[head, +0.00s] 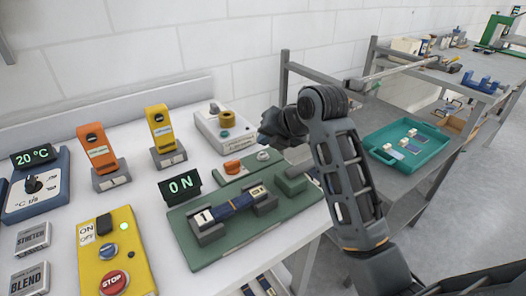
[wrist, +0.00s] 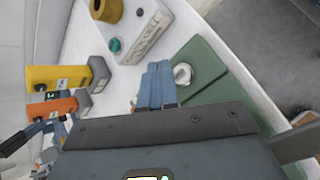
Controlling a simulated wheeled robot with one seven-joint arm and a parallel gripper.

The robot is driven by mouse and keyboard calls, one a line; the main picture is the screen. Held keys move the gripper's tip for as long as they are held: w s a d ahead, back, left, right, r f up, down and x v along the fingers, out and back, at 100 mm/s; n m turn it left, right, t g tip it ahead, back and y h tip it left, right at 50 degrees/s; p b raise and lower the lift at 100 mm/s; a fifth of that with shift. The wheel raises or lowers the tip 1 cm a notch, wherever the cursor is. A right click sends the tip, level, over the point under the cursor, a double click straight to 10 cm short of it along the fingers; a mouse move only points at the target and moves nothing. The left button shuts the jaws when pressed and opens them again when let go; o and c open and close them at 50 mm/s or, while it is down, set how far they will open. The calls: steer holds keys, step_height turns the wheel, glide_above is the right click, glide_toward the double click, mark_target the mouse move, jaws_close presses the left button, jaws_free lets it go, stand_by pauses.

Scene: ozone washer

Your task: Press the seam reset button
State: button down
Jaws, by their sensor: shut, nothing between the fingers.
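A small green panel (head: 245,165) carries an orange knob (head: 232,167) and a pale round button (head: 263,155). No lettering is readable there, so I cannot tell for sure which control is the seam reset button. In the wrist view the pale button (wrist: 183,74) sits on the green panel (wrist: 205,75), just right of my fingertips. My gripper (wrist: 158,66) is shut and empty, its blue fingers pointing over the panel's edge. I cannot tell its height or whether it touches. In the head view my gripper (head: 272,138) is dark, beside and above the pale button.
A white box (head: 222,130) with a yellow knob and a teal button stands behind the panel. Orange (head: 98,150) and yellow (head: 164,130) upright units stand left. A teal tray (head: 405,150) lies right.

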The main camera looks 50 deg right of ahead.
mark_target(266, 156)
steer(key=shift+r+p, duration=1.3)
steer(key=shift+r, duration=0.65)
steer(key=shift+f, duration=0.1)
